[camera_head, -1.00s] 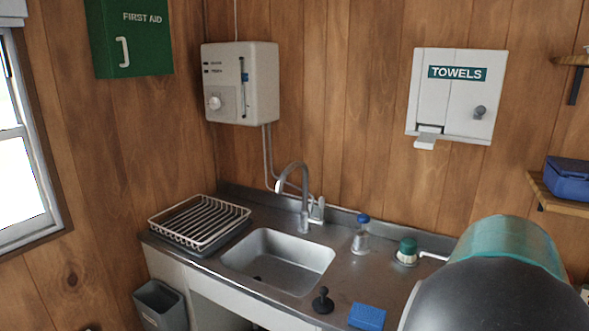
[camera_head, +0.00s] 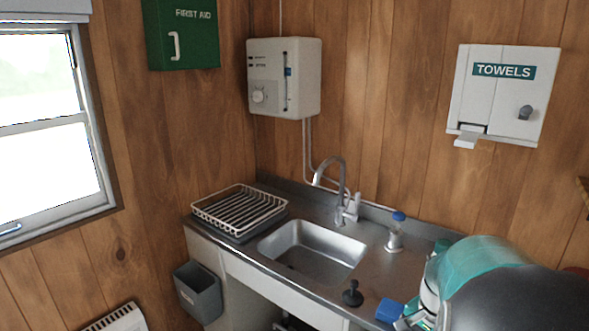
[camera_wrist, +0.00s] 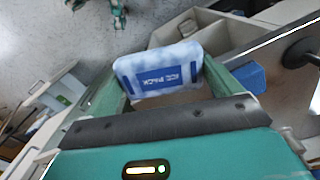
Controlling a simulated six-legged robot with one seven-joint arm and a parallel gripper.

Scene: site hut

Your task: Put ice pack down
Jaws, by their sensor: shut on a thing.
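The ice pack (camera_wrist: 168,72) is a white and blue block with a dark blue "ICE PACK" label, seen in the wrist view. My gripper (camera_wrist: 163,78) is shut on it, with a green finger at each side. Below and around the pack in that view are the grey floor and part of the counter front. In the head view my arm covers the right end of the steel counter (camera_head: 262,260), and I cannot make out the pack there.
The sink (camera_head: 312,250) is empty, with a dish rack (camera_head: 240,209) at its left. A clear bottle with a blue cap (camera_head: 395,233), a black plunger-like knob (camera_head: 352,294) and a blue block (camera_head: 389,311) stand on the counter. A grey bin (camera_head: 200,292) is at its left end.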

